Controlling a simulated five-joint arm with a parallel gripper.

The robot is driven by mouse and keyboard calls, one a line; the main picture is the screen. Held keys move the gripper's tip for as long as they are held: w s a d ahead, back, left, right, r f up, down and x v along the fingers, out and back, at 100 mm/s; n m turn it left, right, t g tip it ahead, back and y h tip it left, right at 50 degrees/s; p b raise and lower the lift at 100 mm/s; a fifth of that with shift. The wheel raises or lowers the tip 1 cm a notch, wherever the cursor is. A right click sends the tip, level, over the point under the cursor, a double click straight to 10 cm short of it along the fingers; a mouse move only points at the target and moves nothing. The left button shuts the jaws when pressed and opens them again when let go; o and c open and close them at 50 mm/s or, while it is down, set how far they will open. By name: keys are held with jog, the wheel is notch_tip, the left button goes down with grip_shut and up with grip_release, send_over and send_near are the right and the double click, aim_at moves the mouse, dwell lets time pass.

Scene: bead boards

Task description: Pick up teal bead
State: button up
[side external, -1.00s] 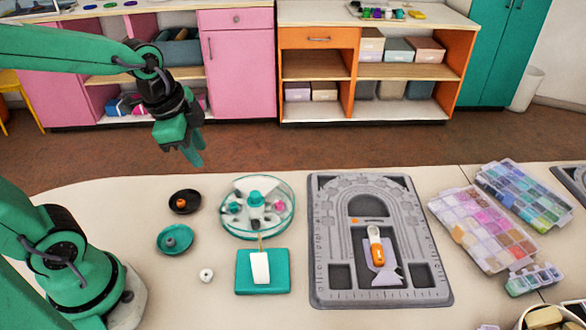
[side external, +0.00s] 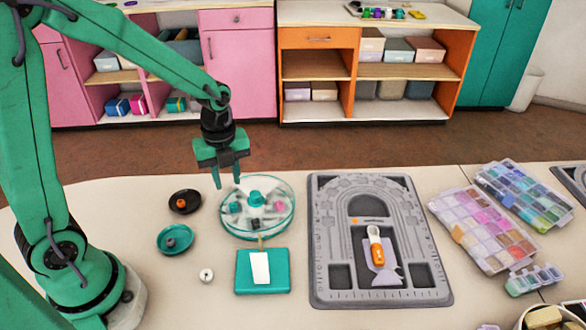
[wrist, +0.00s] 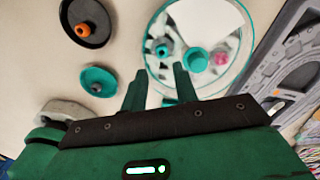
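A clear round dish (side external: 288,222) with a teal rim holds a teal bead (side external: 235,207) at its left, a larger teal centre piece (side external: 256,198) and a pink bead (side external: 279,206). In the wrist view the teal bead (wrist: 163,49) lies left of the centre piece (wrist: 196,59), with the pink bead (wrist: 221,60) to the right. My gripper (side external: 227,177) is above the dish's back left edge, fingers down, apart and empty. In the wrist view my gripper (wrist: 160,84) shows a gap between its fingertips, just below the teal bead in the picture.
A black saucer (side external: 194,195) with an orange bead and a teal saucer (side external: 166,250) with a grey bead stand left. A white bead (side external: 206,275) and a teal block (side external: 245,284) lie in front. A grey bead board (side external: 325,245) lies right, with bead boxes (side external: 490,265) beyond.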

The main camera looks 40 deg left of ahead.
aim_at(234, 210)
jog(key=shift+f, duration=1.35)
jog(key=shift+f, duration=0.1)
jog(key=shift+w+d+f, duration=0.15)
jog(key=shift+f, duration=2.3)
grip_shut()
